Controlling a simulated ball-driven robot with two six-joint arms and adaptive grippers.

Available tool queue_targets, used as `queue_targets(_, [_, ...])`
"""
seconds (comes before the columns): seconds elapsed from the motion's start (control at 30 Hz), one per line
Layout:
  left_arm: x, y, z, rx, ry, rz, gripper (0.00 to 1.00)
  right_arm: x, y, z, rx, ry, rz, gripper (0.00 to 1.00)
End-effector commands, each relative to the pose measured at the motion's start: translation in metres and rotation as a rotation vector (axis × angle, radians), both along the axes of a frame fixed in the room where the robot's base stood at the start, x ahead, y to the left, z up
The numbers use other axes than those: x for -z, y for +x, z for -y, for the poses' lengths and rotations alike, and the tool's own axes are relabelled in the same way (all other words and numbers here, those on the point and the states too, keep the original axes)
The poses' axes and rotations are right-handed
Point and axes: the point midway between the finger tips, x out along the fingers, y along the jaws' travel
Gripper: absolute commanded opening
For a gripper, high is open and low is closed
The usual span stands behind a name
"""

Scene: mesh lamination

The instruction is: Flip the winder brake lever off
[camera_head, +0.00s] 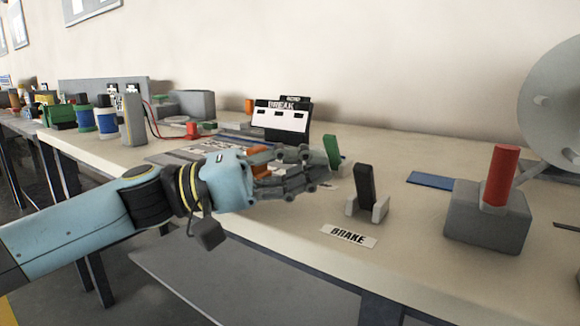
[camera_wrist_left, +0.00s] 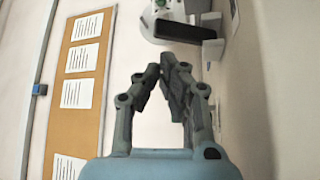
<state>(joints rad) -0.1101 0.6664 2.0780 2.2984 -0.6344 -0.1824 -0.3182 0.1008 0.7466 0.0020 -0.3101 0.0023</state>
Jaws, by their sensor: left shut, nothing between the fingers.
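The brake lever (camera_head: 365,186) is a black upright bar in a small grey bracket on the table, right of centre in the head view. A white label reading BRAKE (camera_head: 348,236) lies in front of it. My left gripper (camera_head: 318,167) comes in from the left, shut and empty, with its fingertips left of the lever and apart from it in the picture. My right gripper is not in view.
A grey block with a red handle (camera_head: 500,176) stands right of the lever, by a large pale disc (camera_head: 556,105). A green upright piece (camera_head: 332,152) is just behind my fingertips. A black BREAK sign box (camera_head: 282,118) stands behind. A blue strip (camera_head: 431,180) lies flat.

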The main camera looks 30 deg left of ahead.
Motion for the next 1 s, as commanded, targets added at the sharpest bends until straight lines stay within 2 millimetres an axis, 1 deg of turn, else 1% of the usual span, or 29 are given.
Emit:
queue_targets(0.1, [0.004,-0.008,-0.013,0.0,0.005,-0.005,0.0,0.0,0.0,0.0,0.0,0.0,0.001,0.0])
queue_targets(0.33, [0.006,-0.017,-0.026,-0.003,0.002,-0.001,0.0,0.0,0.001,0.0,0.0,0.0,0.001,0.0])
queue_targets(0.5, [0.006,-0.018,-0.029,-0.005,-0.001,0.001,0.0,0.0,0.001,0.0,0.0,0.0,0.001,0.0])
queue_targets(1.0, [0.006,-0.018,-0.029,-0.005,-0.001,0.001,0.0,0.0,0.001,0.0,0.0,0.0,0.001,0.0])
